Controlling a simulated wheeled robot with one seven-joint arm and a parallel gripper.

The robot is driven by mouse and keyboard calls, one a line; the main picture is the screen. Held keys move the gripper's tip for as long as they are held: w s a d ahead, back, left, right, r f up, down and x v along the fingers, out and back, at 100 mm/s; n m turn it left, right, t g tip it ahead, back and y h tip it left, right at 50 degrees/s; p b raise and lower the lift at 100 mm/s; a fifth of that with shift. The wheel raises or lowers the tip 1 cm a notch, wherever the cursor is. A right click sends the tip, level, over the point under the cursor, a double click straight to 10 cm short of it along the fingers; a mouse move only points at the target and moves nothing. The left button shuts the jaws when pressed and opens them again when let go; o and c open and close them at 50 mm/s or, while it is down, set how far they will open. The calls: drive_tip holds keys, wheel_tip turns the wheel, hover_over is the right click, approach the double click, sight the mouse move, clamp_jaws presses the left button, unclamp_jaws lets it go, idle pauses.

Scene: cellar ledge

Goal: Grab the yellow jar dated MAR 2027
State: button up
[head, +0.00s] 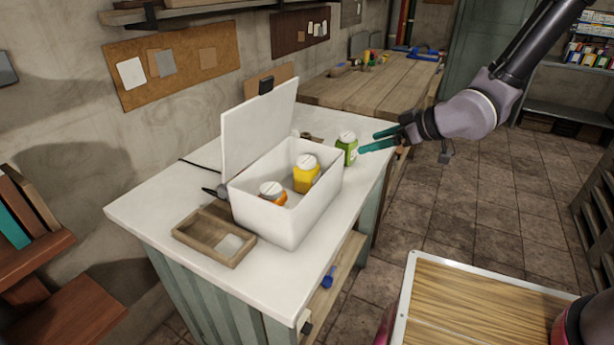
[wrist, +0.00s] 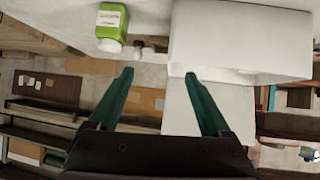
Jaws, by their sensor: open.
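A yellow jar (head: 306,173) with a white lid stands inside the white box (head: 284,222) on the cabinet top, in the head view. An orange jar (head: 272,193) with a white lid is in the same box, nearer its left end. A green jar (head: 347,148) stands outside, behind the box's right end; it also shows in the wrist view (wrist: 111,27). No date can be read on any jar. My gripper (head: 367,142) is open and empty to the right of the green jar; its fingers show in the wrist view (wrist: 160,75), with the box beyond.
The box's lid (head: 257,125) stands raised at its back left. A wooden tray (head: 214,235) lies left of the box on the white cabinet top (head: 150,208). A wooden bench (head: 370,90) stands behind. Tiled floor (head: 470,200) to the right is clear.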

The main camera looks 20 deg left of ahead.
drive_tip(key=n+g+y, duration=0.1)
drive_tip(key=g+y, duration=0.1)
approach(309, 160)
drive_tip(key=shift+x, duration=4.2)
drive_tip(key=shift+s, duration=0.1)
clamp_jaws()
